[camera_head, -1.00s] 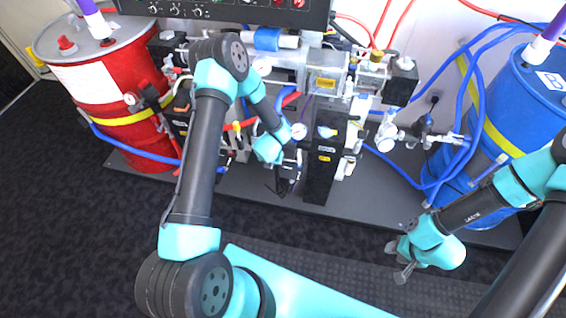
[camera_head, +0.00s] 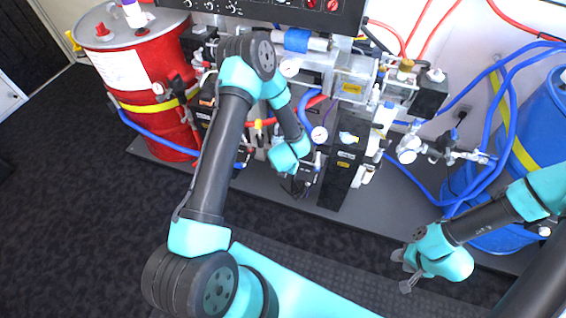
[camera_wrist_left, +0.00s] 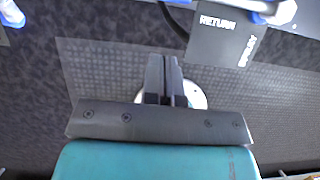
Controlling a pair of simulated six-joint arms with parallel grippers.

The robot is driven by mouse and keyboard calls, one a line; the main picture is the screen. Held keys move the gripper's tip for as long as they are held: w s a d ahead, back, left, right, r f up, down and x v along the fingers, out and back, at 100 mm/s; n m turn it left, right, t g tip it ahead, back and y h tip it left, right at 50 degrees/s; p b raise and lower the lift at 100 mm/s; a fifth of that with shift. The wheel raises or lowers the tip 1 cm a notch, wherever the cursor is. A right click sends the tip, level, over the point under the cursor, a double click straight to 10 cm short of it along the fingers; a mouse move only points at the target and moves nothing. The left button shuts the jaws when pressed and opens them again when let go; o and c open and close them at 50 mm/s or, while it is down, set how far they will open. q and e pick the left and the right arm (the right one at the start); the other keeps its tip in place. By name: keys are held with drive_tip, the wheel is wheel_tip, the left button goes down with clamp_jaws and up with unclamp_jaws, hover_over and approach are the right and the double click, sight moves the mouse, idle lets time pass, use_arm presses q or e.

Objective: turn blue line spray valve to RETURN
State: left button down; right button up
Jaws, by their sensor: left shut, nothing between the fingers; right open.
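The plate marked RETURN and SPRAY (camera_wrist_left: 222,35) is at the upper right of the left wrist view, with a blue-and-white part (camera_wrist_left: 272,12) at its top edge. I cannot make out the valve handle's setting. My left gripper (camera_wrist_left: 164,65) is shut and empty, left of the plate and apart from it in that picture. In the head view my left gripper (camera_head: 302,187) is low in front of the machine, partly hidden by my wrist, near a black panel (camera_head: 340,176). My right gripper (camera_head: 407,270) is open and empty over the dark floor, in front of the machine's base.
A red drum (camera_head: 135,75) stands left, a blue drum (camera_head: 545,150) right, with blue hoses (camera_head: 500,130) beside it. A pressure gauge (camera_head: 319,134) is close to my left wrist. A white disc (camera_wrist_left: 196,96) lies behind my left fingers.

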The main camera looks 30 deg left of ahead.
use_arm(q)
drive_tip(key=v, duration=0.9)
drive_tip(key=shift+r, duration=0.3)
drive_tip(key=shift+d, duration=0.1)
idle(0.9)
